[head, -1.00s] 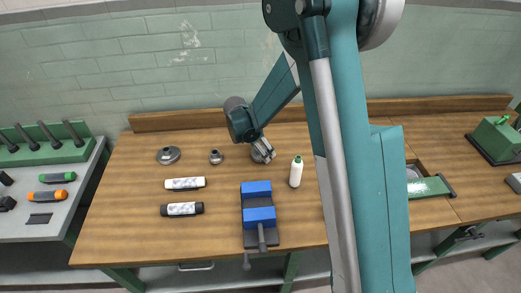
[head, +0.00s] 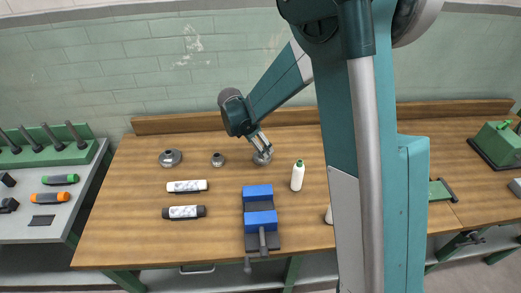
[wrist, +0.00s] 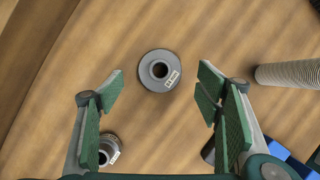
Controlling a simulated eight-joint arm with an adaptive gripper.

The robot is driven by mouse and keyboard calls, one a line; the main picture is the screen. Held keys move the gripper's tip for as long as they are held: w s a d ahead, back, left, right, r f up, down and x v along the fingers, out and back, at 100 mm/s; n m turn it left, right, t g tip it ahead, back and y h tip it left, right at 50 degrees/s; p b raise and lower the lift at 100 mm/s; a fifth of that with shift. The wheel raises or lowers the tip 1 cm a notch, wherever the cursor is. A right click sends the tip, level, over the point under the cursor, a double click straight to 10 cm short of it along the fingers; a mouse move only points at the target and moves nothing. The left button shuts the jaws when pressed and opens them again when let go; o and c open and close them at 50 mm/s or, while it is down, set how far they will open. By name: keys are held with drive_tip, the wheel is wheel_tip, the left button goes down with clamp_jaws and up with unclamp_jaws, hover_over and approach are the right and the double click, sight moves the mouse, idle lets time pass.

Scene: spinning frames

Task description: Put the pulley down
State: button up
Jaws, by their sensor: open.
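A grey round pulley (head: 262,158) rests on the wooden bench, left of the white bottle (head: 297,175). My gripper (head: 261,144) is just above it, pointing down, and partly covers it. In the wrist view the pulley (wrist: 150,84) lies flat with its bore and a small label showing, in line with the gap between my fingers. The fingers are open, well apart on either side, and hold nothing. How far the fingertips are above the pulley is hard to tell.
A smaller grey part (head: 217,159) and a wide pulley (head: 170,158) stand to the left. Two dark-capped tubes (head: 187,186) (head: 184,212) lie in front of them. A blue vise (head: 258,205) stands nearer the front edge. The bench's left front is clear.

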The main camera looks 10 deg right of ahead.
drive_tip(key=shift+v, duration=2.9)
drive_tip(key=s+d+r+m+t+y, duration=0.1)
drive_tip(key=s+d+r+m, duration=0.45)
drive_tip(key=s+r, duration=0.25)
drive_tip(key=s+d+r+m+t+y, duration=0.1)
drive_tip(key=s+d+r+m, duration=0.45)
drive_tip(key=s+r, duration=0.2)
drive_tip(key=s+d+m+t, duration=0.1)
drive_tip(key=s+d+m, duration=0.1)
drive_tip(key=s+m, duration=0.5)
drive_tip(key=s+d+r+m+t+y, duration=0.1)
drive_tip(key=s+d+m, duration=0.2)
drive_tip(key=s, duration=1)
drive_tip(key=shift+d+m+t+y, duration=0.3)
drive_tip(key=shift+d+m+t, duration=0.1)
drive_tip(key=shift+m, duration=1.5)
